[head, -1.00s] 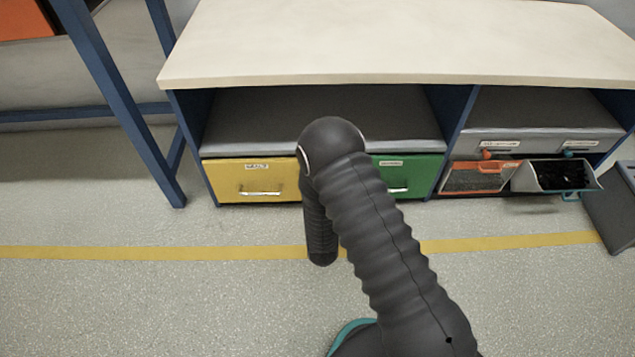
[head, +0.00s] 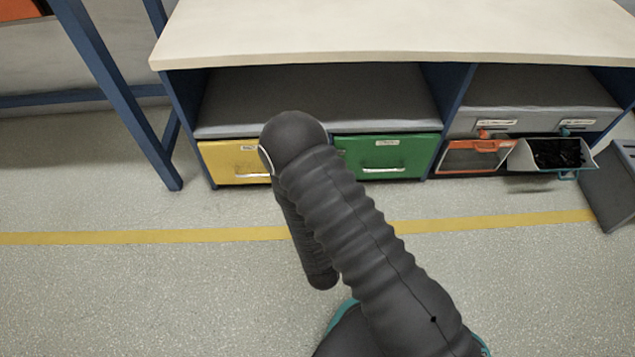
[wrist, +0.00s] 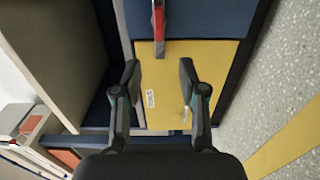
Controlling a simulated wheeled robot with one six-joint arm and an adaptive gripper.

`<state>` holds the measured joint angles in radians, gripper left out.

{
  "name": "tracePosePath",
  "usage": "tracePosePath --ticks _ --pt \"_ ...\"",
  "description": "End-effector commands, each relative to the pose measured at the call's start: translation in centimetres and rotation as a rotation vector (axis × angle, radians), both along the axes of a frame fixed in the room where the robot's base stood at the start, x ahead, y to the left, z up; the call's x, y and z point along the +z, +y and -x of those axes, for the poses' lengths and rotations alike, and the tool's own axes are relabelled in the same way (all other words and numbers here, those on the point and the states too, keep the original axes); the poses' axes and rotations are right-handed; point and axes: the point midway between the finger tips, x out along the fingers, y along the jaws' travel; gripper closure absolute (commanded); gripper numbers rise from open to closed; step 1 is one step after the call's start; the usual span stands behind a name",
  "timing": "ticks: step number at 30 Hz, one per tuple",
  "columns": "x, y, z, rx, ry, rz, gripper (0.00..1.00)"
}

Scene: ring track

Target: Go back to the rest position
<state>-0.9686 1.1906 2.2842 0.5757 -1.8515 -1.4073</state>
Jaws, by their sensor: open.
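My gripper (wrist: 160,85) shows in the wrist view with its two fingers spread apart and nothing between them. A yellow drawer front (wrist: 168,100) with a white label lies beyond the fingers; I cannot tell the gap between them. In the head view my dark ribbed arm reaches up and left from the bottom, and my gripper itself does not show there. The yellow drawer (head: 230,162) is partly hidden behind my arm. The green drawer (head: 400,157) beside it looks shut.
The bench (head: 380,30) has a pale top and an open shelf above the drawers. At right are an orange-rimmed bin (head: 472,158) and a tilted open bin (head: 556,160) with dark contents. A blue frame (head: 115,95) stands at left. The floor around the yellow line (head: 140,237) is clear.

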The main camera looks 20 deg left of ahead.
Motion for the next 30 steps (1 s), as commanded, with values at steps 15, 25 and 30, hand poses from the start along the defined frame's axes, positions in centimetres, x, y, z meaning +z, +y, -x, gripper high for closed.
tracePosePath --ticks 15,25,30 --pt "0.0 -0.3 0.6 0.0 -0.001 0.0 0.58" --pt "1.6 -0.3 -1.0 -0.027 0.05 -0.047 0.58" --pt "5.3 -0.8 -4.7 -0.089 0.198 -0.176 0.58"
